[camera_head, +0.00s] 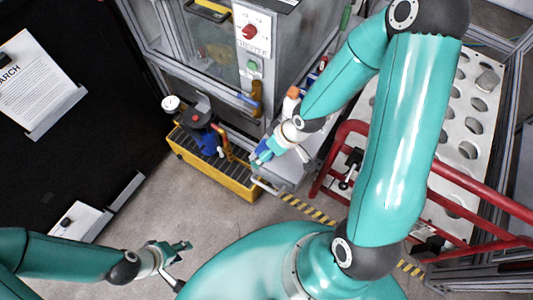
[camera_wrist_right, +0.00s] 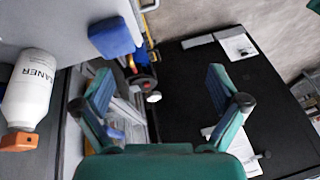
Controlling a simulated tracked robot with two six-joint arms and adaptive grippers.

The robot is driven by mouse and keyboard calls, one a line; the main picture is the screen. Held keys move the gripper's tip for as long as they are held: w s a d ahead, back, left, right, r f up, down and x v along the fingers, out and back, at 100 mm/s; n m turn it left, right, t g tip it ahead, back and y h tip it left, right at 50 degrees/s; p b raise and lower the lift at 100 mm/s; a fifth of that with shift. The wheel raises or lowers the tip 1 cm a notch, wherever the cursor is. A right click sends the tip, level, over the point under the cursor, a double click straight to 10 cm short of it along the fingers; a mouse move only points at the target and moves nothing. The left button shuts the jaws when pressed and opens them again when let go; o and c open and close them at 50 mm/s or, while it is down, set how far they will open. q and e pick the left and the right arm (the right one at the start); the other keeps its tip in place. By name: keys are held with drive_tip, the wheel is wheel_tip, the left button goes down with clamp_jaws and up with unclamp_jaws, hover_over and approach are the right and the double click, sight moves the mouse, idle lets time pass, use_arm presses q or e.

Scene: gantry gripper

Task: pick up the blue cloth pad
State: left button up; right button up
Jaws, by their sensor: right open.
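The blue cloth pad (camera_wrist_right: 117,37) lies on a grey surface near its edge, in the upper left of the right wrist view. In the head view a blue patch that looks like the pad (camera_head: 263,156) shows beside my right gripper (camera_head: 281,151), partly hidden by it. In the wrist view my right gripper (camera_wrist_right: 160,78) has its fingers wide apart with nothing between them; the pad is ahead of and beyond the left finger. My left gripper (camera_head: 186,262) is open and empty over the floor at lower left.
A white cleaner bottle (camera_wrist_right: 27,90) with an orange cap is left of my right gripper. A red rail (camera_head: 450,170) runs at right. A black panel (camera_head: 70,130) is at left.

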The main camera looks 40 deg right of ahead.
drive_tip(key=d+r+n+h+b, duration=0.1)
drive_tip(key=d+r+n+b, duration=0.1)
drive_tip(key=d, duration=0.4)
drive_tip(key=b, duration=1)
approach(265, 147)
drive_tip(key=shift+t, duration=0.3)
drive_tip(key=f, duration=0.2)
drive_tip(key=a+f, duration=0.1)
drive_tip(key=f, duration=0.1)
drive_tip(key=shift+s+a+f, duration=0.15)
drive_tip(key=shift+s+f, duration=0.1)
drive_tip(key=shift+f, duration=0.05)
drive_tip(key=shift+h, duration=0.3)
drive_tip(key=shift+w+r+b+x, duration=0.15)
drive_tip(key=shift+b+x, duration=0.35)
drive_tip(key=shift+x, duration=0.5)
drive_tip(key=shift+w+b+x, duration=0.25)
drive_tip(key=shift+b+x, duration=0.3)
drive_tip(key=shift+x, duration=0.4)
drive_tip(key=shift+w+r+b+x, duration=0.15)
drive_tip(key=shift+b+x, duration=0.35)
drive_tip(key=shift+x, duration=0.5)
drive_tip(key=c, duration=1.2)
drive_tip(key=shift+c, duration=0.2)
drive_tip(key=shift+r, duration=0.15)
